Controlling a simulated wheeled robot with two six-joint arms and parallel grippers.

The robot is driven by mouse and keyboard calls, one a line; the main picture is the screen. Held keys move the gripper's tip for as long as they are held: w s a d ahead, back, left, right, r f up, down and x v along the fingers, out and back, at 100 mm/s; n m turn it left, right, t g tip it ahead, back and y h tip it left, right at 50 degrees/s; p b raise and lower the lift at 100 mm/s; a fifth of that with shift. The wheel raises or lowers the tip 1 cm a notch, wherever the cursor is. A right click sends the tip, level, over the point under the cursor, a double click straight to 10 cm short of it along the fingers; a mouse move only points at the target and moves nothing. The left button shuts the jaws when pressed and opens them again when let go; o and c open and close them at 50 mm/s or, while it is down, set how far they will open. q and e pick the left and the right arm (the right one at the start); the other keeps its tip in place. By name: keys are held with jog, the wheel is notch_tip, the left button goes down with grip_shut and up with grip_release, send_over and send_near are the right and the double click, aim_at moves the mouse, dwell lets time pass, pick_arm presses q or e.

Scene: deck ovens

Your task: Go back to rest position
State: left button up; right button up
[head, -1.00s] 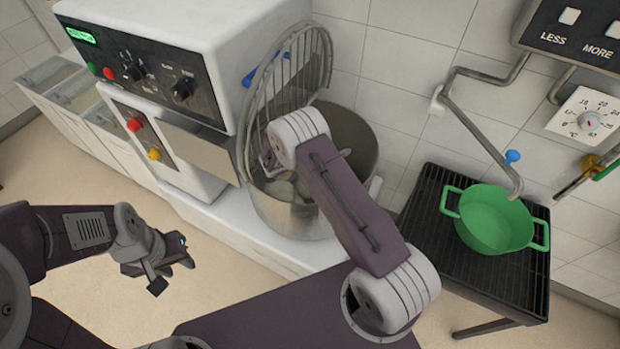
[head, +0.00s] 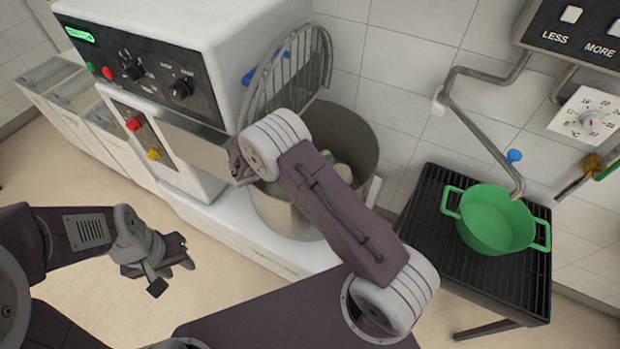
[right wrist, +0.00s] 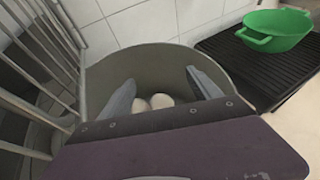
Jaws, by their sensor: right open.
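My right arm reaches over the mixer bowl (head: 362,140) in the head view. Its gripper is mostly hidden there, with a dark part showing left of the wrist joint. In the right wrist view the right gripper (right wrist: 160,85) is open and empty, its two fingers apart over the bowl (right wrist: 110,75). Pale round lumps (right wrist: 161,101) lie inside the bowl, between the fingers in that picture. My left gripper (head: 172,271) hangs above the floor at the lower left, away from everything. Its finger opening is unclear.
The mixer (head: 215,40) stands beside the bowl. Its wire guard (head: 290,75) is raised at the bowl's left and close to my right arm. A green pot (head: 495,222) sits on a black rack (head: 430,210) at right, under a bent pipe (head: 480,140). Floor at left is open.

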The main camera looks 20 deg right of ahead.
dwell(0.3)
jog(key=d+r+m, duration=0.2)
jog(key=d+r, duration=0.2)
jog(key=r, duration=0.3)
jog(key=s+d+r+m+g+y, duration=0.3)
jog(key=s+d+m+g, duration=0.15)
jog(key=s, duration=0.55)
jog(key=s+a+f+m+y, duration=0.3)
jog(key=s+a+m+y, duration=0.35)
jog(key=s, duration=0.45)
jog(key=s+a+f+m+t+y, duration=0.1)
jog(key=a+f+m+y, duration=0.2)
jog(key=a+m, duration=0.5)
jog(key=shift+f+m+p, duration=0.35)
jog(key=shift+f+m, duration=0.2)
jog(key=shift+m, duration=0.05)
